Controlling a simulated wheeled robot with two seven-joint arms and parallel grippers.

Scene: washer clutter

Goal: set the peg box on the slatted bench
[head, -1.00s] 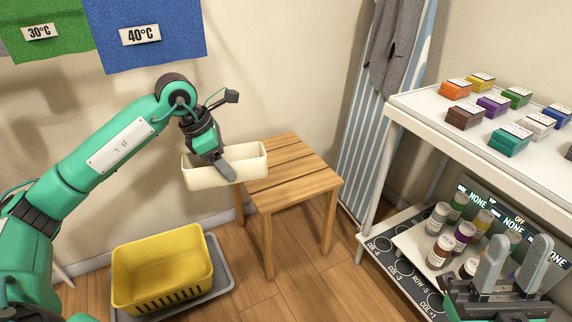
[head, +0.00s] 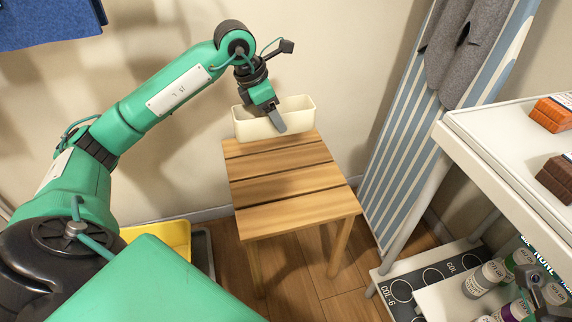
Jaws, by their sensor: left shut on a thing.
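The peg box (head: 249,128) is a long, cream, open-topped box at the top middle of the head view. My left gripper (head: 277,122) is shut on its near long wall from above. The box is level, at the far edge of the slatted bench (head: 290,184). I cannot tell whether its underside touches the slats. The bench is a low, light wooden one, and its top is bare in front of the box. A dark part of my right gripper (head: 541,290) shows at the lower right edge, and its jaws cannot be made out.
A striped ironing board (head: 400,178) with grey cloth leans right of the bench. A white shelf unit (head: 470,140) with small boxes above and jars below stands at the right. A yellow basket (head: 172,235) is partly hidden behind my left arm. The wall is close behind the bench.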

